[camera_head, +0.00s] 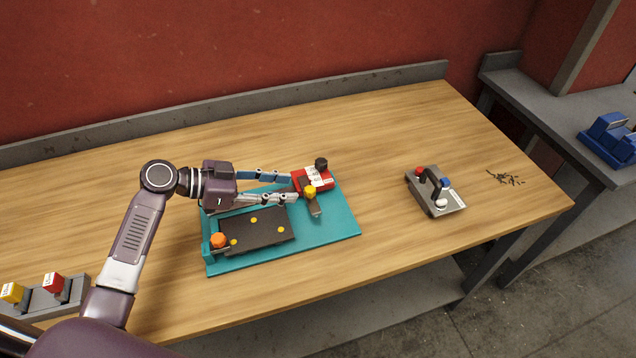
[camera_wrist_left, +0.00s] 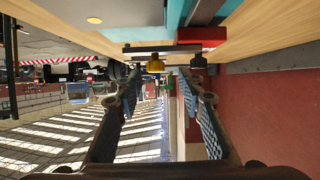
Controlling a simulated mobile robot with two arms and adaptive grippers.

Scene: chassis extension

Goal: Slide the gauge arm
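A teal base plate (camera_head: 342,215) lies on the table. A red block (camera_head: 318,178) with white labels and a black knob (camera_head: 321,163) sits at its back right. A short grey arm (camera_head: 315,208) with a yellow knob (camera_head: 310,191), likely the gauge arm, projects from the block. My left gripper (camera_head: 291,187) is open, its fingers pointing right just left of the yellow knob. In the left wrist view, the yellow knob (camera_wrist_left: 155,65) shows beyond and between the open fingertips (camera_wrist_left: 158,78), and the dark knob (camera_wrist_left: 198,61) lies right of them. Contact cannot be told. My right gripper is out of view.
A dark plate (camera_head: 265,232) with yellow dots and an orange knob (camera_head: 218,241) lie on the base under my left gripper. A grey box (camera_head: 440,203) with a handle stands right. Switches (camera_head: 45,295) stand front left. Bare table lies between base and grey box.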

